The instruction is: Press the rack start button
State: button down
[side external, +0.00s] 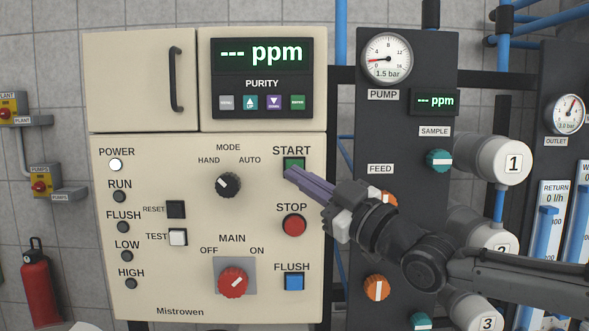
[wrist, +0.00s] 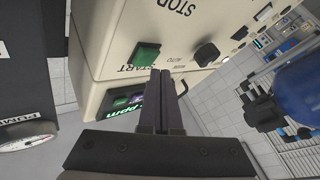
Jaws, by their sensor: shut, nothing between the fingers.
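The green square START button (side external: 293,163) is on the beige control panel (side external: 150,295), under the START label. In the side view my gripper (side external: 288,173) is shut, with its purple fingertips over the lower edge of the button. They hide part of it, and I cannot tell whether they touch it. In the wrist view the button (wrist: 146,56) shows just beyond and to the left of the tips of my gripper (wrist: 161,72). Nothing is between the fingers. The POWER lamp (side external: 115,164) is lit white; the RUN lamp (side external: 119,197) is dark.
The red STOP button (side external: 294,225) and blue FLUSH button (side external: 294,282) are below START. The MODE knob (side external: 228,185) is to its left, the red MAIN switch (side external: 232,281) lower left. A dark gauge column (side external: 345,175) with orange and teal knobs stands right of the panel.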

jog(key=shift+w, duration=0.15)
jog(key=shift+w, duration=0.3)
jog(key=shift+w, duration=0.45)
dwell(0.7)
jog(key=shift+s, duration=0.9)
jog(key=s, duration=0.5)
dwell(0.4)
dwell(0.7)
